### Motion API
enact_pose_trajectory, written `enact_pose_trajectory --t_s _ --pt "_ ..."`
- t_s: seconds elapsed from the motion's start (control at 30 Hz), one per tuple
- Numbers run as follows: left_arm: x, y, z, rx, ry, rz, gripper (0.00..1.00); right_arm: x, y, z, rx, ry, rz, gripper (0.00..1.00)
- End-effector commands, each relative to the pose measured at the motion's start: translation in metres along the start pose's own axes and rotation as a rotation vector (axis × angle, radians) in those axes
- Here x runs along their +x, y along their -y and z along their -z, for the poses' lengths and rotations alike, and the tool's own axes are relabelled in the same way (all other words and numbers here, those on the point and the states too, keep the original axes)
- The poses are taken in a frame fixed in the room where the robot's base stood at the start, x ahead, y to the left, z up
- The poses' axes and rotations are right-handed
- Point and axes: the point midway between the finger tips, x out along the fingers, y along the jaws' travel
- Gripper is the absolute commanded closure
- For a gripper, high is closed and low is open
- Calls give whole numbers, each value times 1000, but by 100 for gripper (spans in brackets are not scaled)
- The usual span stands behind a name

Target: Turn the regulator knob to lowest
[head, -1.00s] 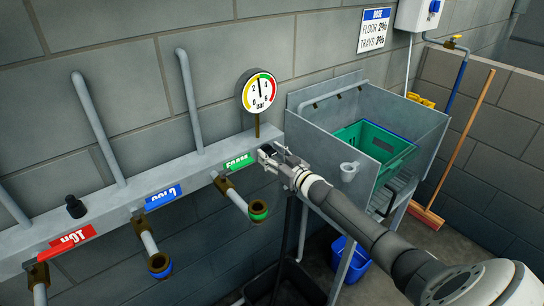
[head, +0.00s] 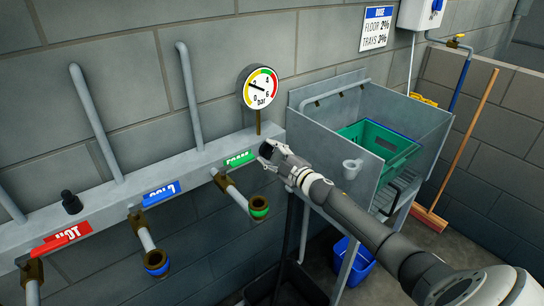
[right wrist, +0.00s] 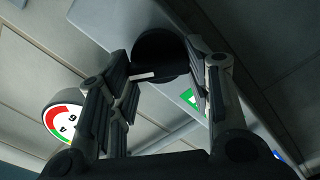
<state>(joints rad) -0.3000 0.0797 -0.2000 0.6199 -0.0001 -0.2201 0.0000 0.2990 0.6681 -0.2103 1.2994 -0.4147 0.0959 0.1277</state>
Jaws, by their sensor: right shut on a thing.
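The regulator knob is a round black knob on the grey pipe rail (head: 110,203), beside the green FOAM label (head: 240,158) and below the gauge. It shows in the right wrist view as a black disc (right wrist: 160,50) with a pale mark at its edge. My right gripper (head: 267,151) is shut on it, with one finger on each side; the fingers also show in the right wrist view (right wrist: 163,75). The round pressure gauge (head: 259,88) has its needle pointing left, between 0 and 2. My left gripper is not in view.
Another black knob (head: 71,202) stands on the rail near the red HOT label (head: 66,236). Hose outlets (head: 259,207) stick out below the rail. A metal sink (head: 415,115) holding a green crate (head: 375,147) stands to the right. A broom (head: 470,130) leans on the wall.

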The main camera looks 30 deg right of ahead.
Motion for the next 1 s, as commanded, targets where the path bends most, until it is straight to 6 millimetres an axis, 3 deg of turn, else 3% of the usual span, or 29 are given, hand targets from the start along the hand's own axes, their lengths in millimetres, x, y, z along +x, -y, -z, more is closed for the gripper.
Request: enact_pose_trajectory --t_s 0.5,1.0 --pt "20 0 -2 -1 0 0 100 0 4 -1 -434 -2 0 78" --pt "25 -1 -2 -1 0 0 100 0 5 0 -595 -2 2 78"
